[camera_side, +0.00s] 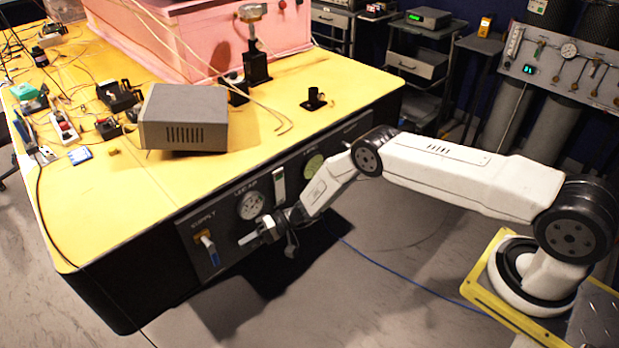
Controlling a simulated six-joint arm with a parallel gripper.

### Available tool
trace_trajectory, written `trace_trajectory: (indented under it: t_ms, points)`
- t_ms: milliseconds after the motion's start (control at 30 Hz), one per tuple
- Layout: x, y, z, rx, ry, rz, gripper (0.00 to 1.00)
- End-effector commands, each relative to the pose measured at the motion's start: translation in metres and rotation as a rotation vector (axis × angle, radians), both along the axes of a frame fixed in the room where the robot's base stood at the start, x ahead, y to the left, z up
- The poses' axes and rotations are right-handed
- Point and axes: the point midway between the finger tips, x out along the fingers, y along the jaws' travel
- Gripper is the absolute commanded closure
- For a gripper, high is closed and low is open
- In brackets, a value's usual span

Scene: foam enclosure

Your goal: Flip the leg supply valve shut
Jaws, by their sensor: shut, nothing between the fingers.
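The supply valve is on the dark front panel (226,262) of the yellow-topped bench, under the word SUPPLY. It has a brass-coloured body (203,235) and a blue lever (211,252) that hangs down and slightly to the right. My gripper (246,240) is shut and empty, in front of the panel. Its tips point left toward the lever, with a small gap between them in the picture. I cannot tell how far the tips are from the panel in depth.
A round white gauge (250,205) sits just above my gripper, with a greenish gauge (313,166) farther right. A grey box (185,118) stands on the yellow bench top (110,210). A blue cable (400,287) lies on the floor. The floor before the panel looks mostly clear.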

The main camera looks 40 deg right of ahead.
Motion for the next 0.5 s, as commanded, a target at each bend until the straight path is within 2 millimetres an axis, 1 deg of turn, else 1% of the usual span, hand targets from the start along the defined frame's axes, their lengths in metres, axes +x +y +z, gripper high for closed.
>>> trace_trajectory:
  t_ms: [33, 233, 400, 500]
  points:
    - [-0.002, -0.010, 0.000, 0.000, 0.002, -0.005, 1.00]
    - [-0.012, -0.043, 0.000, 0.000, 0.001, -0.004, 1.00]
    - [-0.018, -0.063, 0.000, 0.000, -0.001, -0.003, 1.00]
    - [-0.021, -0.071, 0.000, -0.001, 0.000, -0.002, 1.00]
